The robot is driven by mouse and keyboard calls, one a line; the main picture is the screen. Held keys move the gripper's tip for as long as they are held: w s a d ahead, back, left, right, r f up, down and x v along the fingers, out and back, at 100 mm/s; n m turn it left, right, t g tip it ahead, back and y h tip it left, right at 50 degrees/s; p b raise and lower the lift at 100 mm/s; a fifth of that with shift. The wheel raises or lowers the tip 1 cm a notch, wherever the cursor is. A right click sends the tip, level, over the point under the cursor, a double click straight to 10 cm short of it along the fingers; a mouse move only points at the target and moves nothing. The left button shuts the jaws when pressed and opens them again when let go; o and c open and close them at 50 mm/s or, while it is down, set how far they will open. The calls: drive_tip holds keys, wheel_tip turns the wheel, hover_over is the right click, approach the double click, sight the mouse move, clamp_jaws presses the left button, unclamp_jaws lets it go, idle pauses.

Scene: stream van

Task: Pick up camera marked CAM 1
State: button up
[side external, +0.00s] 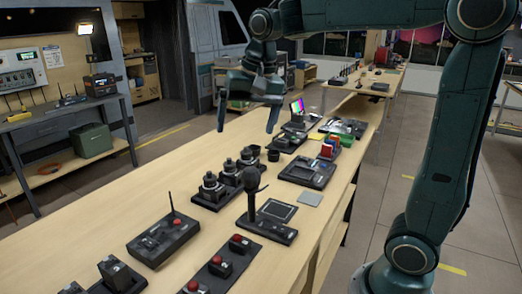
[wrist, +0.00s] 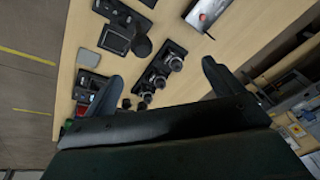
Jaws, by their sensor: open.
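Three black camera-like devices with round tops stand in a row on a dark tray (side external: 203,201): a near one (side external: 212,187), a middle one (side external: 230,171) and a far one (side external: 247,156). No CAM 1 mark is readable, so I cannot tell which one bears it. The row also shows in the wrist view, with one device (wrist: 175,63) at its upper right end, between my fingers in the picture. My gripper (side external: 247,115) is open and empty, well above the bench, its two fingers pointing down. It spans the lower wrist view (wrist: 160,78).
A microphone (side external: 252,190) stands upright close beside the row. A box with an antenna (side external: 165,238) and a red-button panel (side external: 222,262) lie nearer. A flat console (side external: 306,172) and a colour-bar screen (side external: 298,107) stand farther along. The bench's left side (side external: 120,195) is clear.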

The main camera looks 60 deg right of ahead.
drive_tip(key=w+d+f+m+g, duration=0.1)
drive_tip(key=w+d+f+m, duration=0.15)
drive_tip(key=w, duration=0.35)
drive_tip(key=w+d+f+m+g, duration=0.1)
drive_tip(key=w+d+m, duration=0.15)
drive_tip(key=w, duration=0.25)
drive_tip(key=m+g, duration=0.1)
drive_tip(key=m, duration=0.4)
hover_over(211, 172)
wheel_tip(211, 172, down, 8)
drive_tip(key=shift+r, duration=0.15)
drive_tip(key=shift+f, duration=4.3)
drive_tip(key=shift+s+a+f, duration=0.1)
drive_tip(key=shift+f, duration=2.5)
